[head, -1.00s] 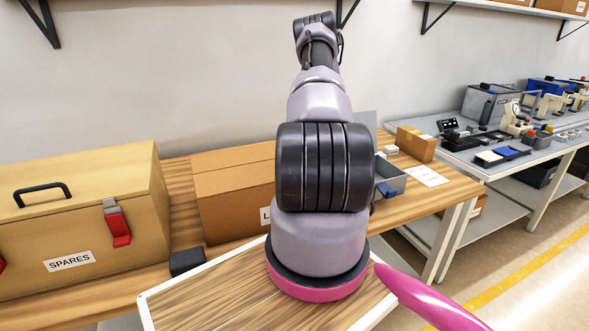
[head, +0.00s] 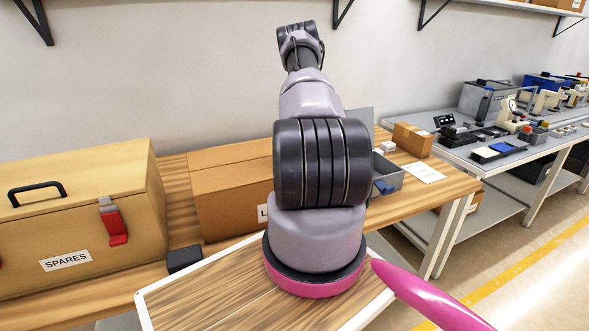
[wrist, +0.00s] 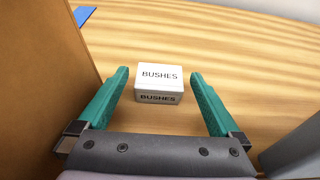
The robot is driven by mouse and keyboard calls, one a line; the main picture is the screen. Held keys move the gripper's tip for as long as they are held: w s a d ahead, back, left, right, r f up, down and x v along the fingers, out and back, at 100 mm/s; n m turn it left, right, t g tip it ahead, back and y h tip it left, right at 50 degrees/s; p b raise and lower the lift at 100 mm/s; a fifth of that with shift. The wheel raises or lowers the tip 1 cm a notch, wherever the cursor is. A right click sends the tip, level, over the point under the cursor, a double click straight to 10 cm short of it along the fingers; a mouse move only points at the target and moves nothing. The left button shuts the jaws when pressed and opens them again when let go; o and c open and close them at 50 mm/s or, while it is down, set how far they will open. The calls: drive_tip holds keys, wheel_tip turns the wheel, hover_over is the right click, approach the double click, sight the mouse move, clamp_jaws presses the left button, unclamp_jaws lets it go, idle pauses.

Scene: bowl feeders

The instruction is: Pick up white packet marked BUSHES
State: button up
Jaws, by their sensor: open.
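The white packet marked BUSHES (wrist: 160,84) sits upright on the wooden bench top in the wrist view, its printed top and front label facing me. My gripper (wrist: 160,85) is open, with its two green fingers on the left and right sides of the packet. A gap shows between each finger and the packet, so neither seems to touch it. In the head view my arm hides the packet and my gripper.
A cardboard box (head: 225,205) stands on the bench (head: 440,190) and shows as a brown wall (wrist: 45,80) at left in the wrist view. A grey surface (wrist: 295,150) is close at lower right. A wooden SPARES case (head: 75,225) stands at far left.

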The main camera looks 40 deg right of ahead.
drive_tip(key=c, duration=1.5)
drive_tip(key=shift+o, duration=0.2)
